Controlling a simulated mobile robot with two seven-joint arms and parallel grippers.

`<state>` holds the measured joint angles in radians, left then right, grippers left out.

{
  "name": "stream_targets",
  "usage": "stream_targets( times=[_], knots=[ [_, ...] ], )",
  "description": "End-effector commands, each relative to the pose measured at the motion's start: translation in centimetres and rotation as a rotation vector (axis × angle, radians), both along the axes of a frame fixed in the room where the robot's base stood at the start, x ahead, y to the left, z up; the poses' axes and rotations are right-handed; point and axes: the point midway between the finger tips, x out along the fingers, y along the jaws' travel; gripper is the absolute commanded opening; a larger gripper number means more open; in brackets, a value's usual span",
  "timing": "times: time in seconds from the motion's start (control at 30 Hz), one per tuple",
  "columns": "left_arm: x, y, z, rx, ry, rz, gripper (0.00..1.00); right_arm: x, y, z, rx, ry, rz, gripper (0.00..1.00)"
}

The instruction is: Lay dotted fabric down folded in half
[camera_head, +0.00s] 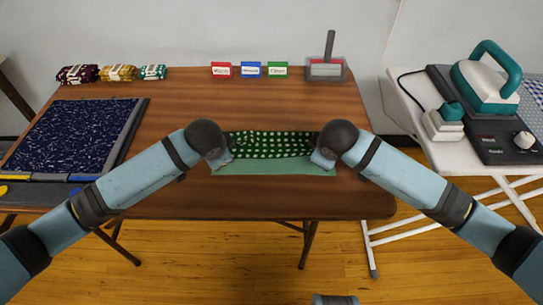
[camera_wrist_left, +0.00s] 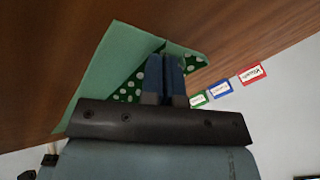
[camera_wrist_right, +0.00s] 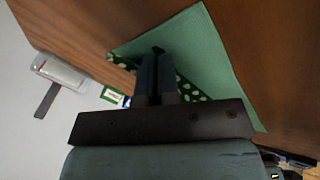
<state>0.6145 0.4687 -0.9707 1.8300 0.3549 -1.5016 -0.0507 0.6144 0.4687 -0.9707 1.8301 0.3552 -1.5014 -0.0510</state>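The dotted fabric (camera_head: 268,146) is dark green with white dots on one face and plain light green on the other. It lies at the middle of the wooden table, with the dotted face at the back and a plain strip along the front. My left gripper (camera_head: 228,153) is at its left end and my right gripper (camera_head: 319,157) at its right end. In the left wrist view, the fingers (camera_wrist_left: 170,62) are closed together on the cloth. In the right wrist view, the fingers (camera_wrist_right: 156,60) are also closed on it. The forearms partly hide both ends.
A dark speckled mat (camera_head: 70,135) lies at left. Rolled fabrics (camera_head: 118,73), red, blue and green label cards (camera_head: 250,69) and a grey tray with a handle (camera_head: 326,70) line the back. An iron (camera_head: 487,78) stands on the white board at right. Table around the fabric is clear.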

Motion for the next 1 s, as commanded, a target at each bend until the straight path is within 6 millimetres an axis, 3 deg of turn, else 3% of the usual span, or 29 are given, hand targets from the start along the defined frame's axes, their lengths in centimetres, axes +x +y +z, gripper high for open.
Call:
stream_targets(
  times=[0.13,0.33,0.7,1.0],
  knots=[
    [0.1,0.2,0.0,0.003,0.000,0.003,0.00,0.1,-0.2,0.0,-0.003,0.000,-0.004,0.00],
    [0.0,0.1,0.0,0.003,0.003,0.001,0.46,0.0,-0.1,0.0,-0.002,0.002,-0.001,0.46],
    [-0.3,0.0,0.0,0.002,0.008,-0.001,0.47,-0.2,0.0,0.0,-0.002,0.007,0.000,0.47],
    [-2.2,0.0,4.1,0.000,0.003,-0.002,0.47,-2.2,0.0,4.1,-0.001,0.002,0.002,0.47]
  ],
)
